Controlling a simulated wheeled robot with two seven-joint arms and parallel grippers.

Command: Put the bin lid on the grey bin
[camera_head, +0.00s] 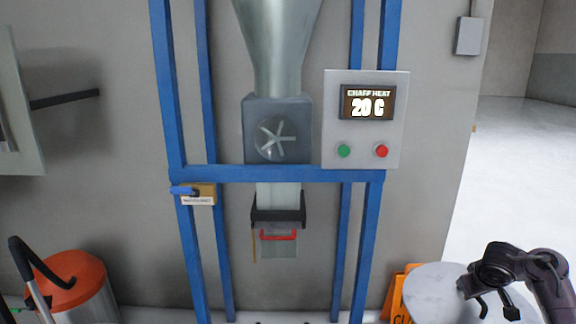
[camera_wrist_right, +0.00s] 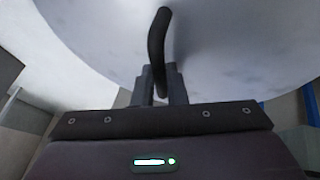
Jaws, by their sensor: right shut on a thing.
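The bin lid is a round, pale grey disc (camera_head: 428,292) at the lower right of the head view, partly cut off by the lower edge. In the right wrist view the lid (camera_wrist_right: 240,55) fills the top of the picture, with a curved black handle (camera_wrist_right: 157,50) on it. My right gripper (camera_head: 497,308) is at the lid, and its fingers (camera_wrist_right: 160,88) are shut on the handle. My left gripper is not in view. I see no grey bin that I can make out in either view.
A blue frame (camera_head: 270,173) holds the elevator's hopper (camera_head: 277,40) and a control panel (camera_head: 365,150) reading 20 C. An orange-topped canister (camera_head: 70,280) stands at lower left. An orange sign (camera_head: 398,300) is partly behind the lid. Floor at right (camera_head: 520,150) is clear.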

